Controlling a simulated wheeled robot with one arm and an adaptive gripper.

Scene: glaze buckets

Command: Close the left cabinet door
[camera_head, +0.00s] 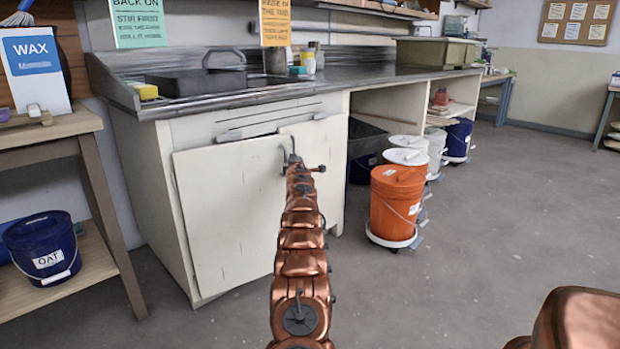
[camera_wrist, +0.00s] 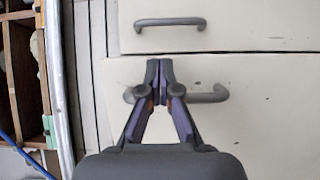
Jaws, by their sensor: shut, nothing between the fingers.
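The left cabinet door (camera_head: 225,215) is a cream panel under the sink counter. It stands slightly proud of the cabinet front, so it looks a little ajar. In the wrist view the left door (camera_wrist: 260,125) fills the lower part, with its grey bar handle (camera_wrist: 212,95) partly hidden behind my fingers. The right door (camera_head: 325,150) shows beside it and, in the wrist view, as the upper panel (camera_wrist: 260,20) with its own handle (camera_wrist: 170,22). My gripper (camera_head: 291,160) is shut and empty at the left door's right edge. Its fingertips (camera_wrist: 158,66) overlap the handle area; contact cannot be told.
The metal sink counter (camera_head: 240,93) runs above the doors. Orange bucket (camera_head: 397,205) and white buckets (camera_head: 408,157) stand on the floor to the right. A wooden table (camera_head: 60,125) with a blue bucket (camera_head: 42,245) below is at left. The floor (camera_head: 480,260) at right is clear.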

